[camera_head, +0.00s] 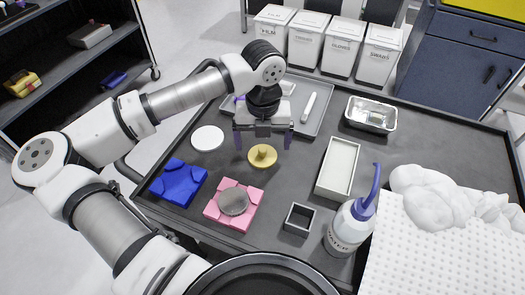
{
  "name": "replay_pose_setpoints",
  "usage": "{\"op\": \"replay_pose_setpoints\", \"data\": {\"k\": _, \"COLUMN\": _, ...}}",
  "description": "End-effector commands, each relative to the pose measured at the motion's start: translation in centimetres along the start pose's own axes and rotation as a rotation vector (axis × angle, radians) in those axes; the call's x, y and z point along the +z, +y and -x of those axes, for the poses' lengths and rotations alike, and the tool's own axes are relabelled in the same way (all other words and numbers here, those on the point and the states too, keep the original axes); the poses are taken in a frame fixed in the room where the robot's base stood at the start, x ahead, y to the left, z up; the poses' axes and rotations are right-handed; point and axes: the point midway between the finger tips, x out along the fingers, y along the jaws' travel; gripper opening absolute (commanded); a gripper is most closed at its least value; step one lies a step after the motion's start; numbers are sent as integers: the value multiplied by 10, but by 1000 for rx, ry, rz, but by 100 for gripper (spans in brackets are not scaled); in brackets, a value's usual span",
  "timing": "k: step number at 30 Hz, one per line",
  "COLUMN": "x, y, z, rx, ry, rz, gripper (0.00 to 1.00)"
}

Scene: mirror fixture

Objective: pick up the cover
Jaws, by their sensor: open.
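A round yellow disc with a raised knob in its middle, which looks like the cover (262,158), lies flat on the dark table top. My gripper (263,143) points down just behind and above the cover in the picture. Its two purple-tipped fingers are wide apart with nothing between them. I cannot tell its exact height over the cover. A pink fixture block (214,211) stands in front of the cover and bears a round grey disc (234,201), perhaps the mirror.
A blue block (178,184) and a white disc (207,138) lie left. A grey tray (316,116) is behind my gripper. A cream open box (338,166), a small dark box (299,219), a wash bottle (350,226) and a metal tray (371,115) stand right.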

Motion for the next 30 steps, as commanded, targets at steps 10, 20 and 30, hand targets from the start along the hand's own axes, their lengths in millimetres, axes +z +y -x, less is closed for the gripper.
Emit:
{"op": "replay_pose_setpoints", "data": {"k": 10, "x": 3, "y": 1, "z": -38, "rx": -3, "ry": 0, "rz": 0, "gripper": 92}}
{"op": "replay_pose_setpoints", "data": {"k": 20, "x": 3, "y": 1, "z": -38, "rx": -2, "ry": -1, "rz": 0, "gripper": 75}}
{"op": "replay_pose_setpoints", "data": {"k": 30, "x": 3, "y": 1, "z": -38, "rx": -2, "ry": -1, "rz": 0, "gripper": 46}}
